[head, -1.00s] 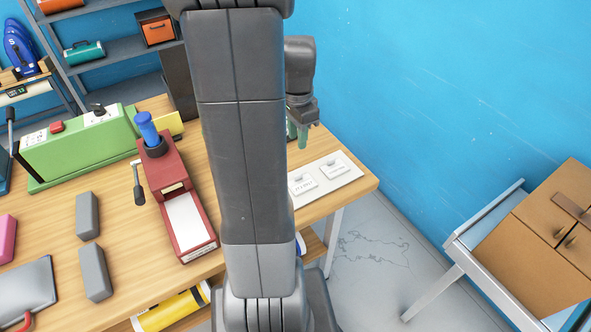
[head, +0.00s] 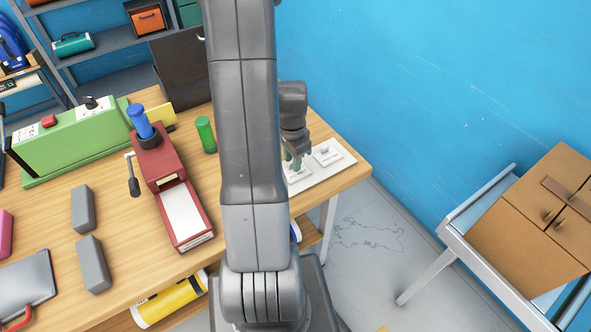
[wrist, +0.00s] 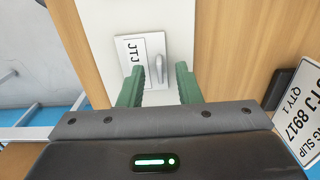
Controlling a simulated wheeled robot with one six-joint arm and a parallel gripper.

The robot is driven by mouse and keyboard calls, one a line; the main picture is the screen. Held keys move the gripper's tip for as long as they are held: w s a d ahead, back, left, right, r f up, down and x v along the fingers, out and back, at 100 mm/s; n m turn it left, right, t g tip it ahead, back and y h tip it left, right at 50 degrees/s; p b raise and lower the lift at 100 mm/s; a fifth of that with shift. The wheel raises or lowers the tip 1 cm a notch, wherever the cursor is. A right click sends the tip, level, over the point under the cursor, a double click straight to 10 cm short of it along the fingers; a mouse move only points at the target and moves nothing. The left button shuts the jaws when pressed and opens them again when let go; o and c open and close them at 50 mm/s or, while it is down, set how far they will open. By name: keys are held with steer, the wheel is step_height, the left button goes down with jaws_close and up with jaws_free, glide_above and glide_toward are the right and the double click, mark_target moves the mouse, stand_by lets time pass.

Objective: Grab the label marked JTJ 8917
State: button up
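A small white label (wrist: 129,52) with a raised grey handle lies on a white board (wrist: 98,30) in the wrist view. Its visible letters read JTJ; the rest of its text is hidden or too small. My gripper (wrist: 159,86) has green fingers, spread apart on either side near the handle, with nothing between the tips. In the head view my gripper (head: 294,163) is low over the left label (head: 300,174) on the board. A second label (head: 328,154) lies to its right, its text unreadable.
A green cylinder (head: 206,135), a red device (head: 178,200) and a green machine (head: 75,140) stand on the table. A blue wall lies beyond the table's right end.

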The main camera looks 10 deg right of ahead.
steer(key=shift+f, duration=0.4)
jaws_close()
